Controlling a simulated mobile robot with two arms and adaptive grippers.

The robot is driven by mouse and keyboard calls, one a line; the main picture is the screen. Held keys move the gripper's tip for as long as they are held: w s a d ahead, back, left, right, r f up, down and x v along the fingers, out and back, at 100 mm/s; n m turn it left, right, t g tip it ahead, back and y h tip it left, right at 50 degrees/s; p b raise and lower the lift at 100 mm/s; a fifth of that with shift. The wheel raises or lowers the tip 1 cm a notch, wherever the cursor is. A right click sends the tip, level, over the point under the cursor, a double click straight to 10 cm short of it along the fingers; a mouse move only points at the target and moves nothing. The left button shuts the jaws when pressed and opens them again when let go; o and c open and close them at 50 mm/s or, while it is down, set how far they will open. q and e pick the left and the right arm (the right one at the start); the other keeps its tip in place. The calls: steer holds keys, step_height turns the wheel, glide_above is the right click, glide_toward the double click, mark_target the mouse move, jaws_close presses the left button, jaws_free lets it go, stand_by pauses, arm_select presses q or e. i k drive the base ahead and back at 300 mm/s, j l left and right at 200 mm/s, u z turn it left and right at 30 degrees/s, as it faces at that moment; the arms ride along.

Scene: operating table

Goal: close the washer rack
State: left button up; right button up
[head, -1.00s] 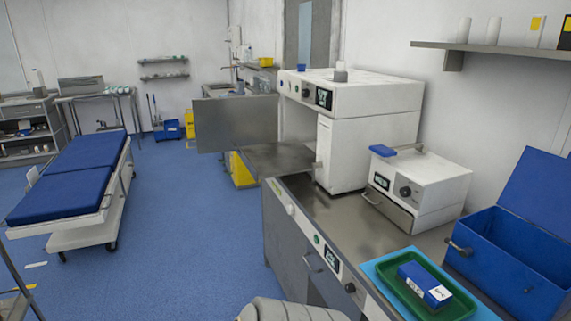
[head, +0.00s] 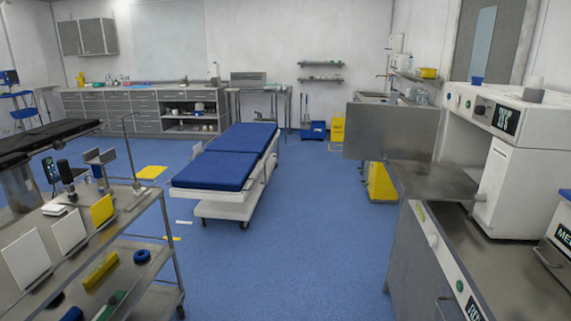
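A white machine (head: 510,190) stands on the steel counter at the right. A control panel with a small dark display is on its upper front, above a recess. A flat grey metal shelf or rack (head: 432,180) sticks out to the left, level with the bottom of the recess. A large grey panel (head: 390,130), perhaps an open door, stands upright behind it. I cannot tell which of these belongs to the washer rack. Neither of my grippers is in view.
A blue-topped stretcher (head: 228,165) stands mid-room. A metal cart (head: 150,215) with several items is at the left. The steel counter (head: 470,260) runs along the right. A yellow bin (head: 381,182) stands below the grey panel. The blue floor between cart and counter is clear.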

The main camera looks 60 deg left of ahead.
mark_target(416, 180)
steer(key=u, duration=1.4)
steer(key=i, duration=0.65)
